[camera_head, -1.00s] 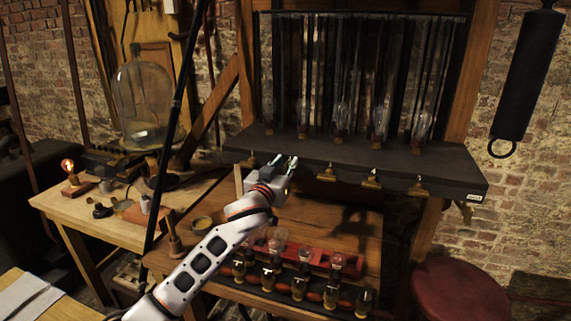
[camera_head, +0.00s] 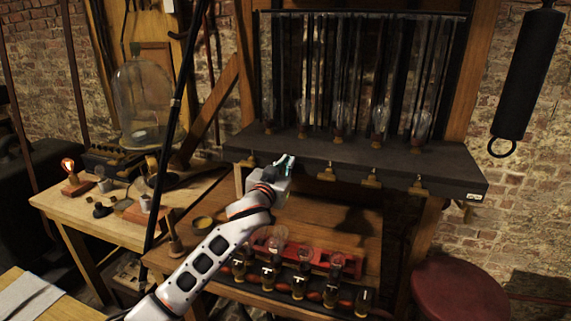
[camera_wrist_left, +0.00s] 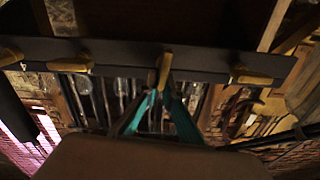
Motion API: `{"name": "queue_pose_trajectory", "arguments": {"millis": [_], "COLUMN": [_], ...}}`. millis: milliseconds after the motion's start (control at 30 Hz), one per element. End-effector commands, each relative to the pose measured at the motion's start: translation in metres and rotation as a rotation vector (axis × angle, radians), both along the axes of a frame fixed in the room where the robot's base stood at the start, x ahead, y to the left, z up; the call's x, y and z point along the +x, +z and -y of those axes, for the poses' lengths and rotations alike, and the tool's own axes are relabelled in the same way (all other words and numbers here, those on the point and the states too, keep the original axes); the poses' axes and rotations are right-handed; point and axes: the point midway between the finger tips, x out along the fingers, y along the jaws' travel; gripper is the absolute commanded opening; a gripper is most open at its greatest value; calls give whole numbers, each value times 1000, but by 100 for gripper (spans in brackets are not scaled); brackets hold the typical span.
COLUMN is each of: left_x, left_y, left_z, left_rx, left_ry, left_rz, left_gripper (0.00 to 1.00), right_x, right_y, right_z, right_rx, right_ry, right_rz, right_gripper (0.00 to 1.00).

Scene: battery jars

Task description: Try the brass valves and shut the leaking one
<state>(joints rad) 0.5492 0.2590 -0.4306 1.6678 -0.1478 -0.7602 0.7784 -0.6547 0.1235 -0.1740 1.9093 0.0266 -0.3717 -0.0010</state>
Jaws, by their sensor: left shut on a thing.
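Several brass valves run along the front edge of a dark shelf. In the head view they include one at the left end (camera_head: 250,160), one right of my gripper (camera_head: 327,174), another further right (camera_head: 371,181) and one near the right end (camera_head: 418,188). My left gripper (camera_head: 286,162) is at the shelf edge, between the first two of these. In the left wrist view its teal fingers are shut on a brass valve (camera_wrist_left: 165,66), seen close up. The fingers partly hide that valve in the head view. No leak can be made out. My right gripper is not in view.
Glass tubes and bulbs (camera_head: 340,118) stand above the dark shelf (camera_head: 450,172). A lower wooden table below carries a red rack (camera_head: 318,256) with bulbs and several dark jars. A side table with a glass bell jar (camera_head: 145,100) is at left. A red stool (camera_head: 458,290) stands at right.

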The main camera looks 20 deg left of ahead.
Motion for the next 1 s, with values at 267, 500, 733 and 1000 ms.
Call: {"name": "queue_pose_trajectory", "arguments": {"millis": [267,500,733,1000], "left_x": [0,0,0,-1], "left_y": [-2,-4,-8,-13], "left_z": [6,11,15,18], "left_rx": [239,468,687,944], "left_ry": [0,0,0,-1], "left_rz": [8,16,23,31], "left_gripper": [0,0,0,0], "right_x": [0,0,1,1], "right_y": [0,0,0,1], "right_z": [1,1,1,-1], "right_rx": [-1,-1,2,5], "right_ry": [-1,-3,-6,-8], "right_rz": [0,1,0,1], "right_gripper": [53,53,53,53]}}
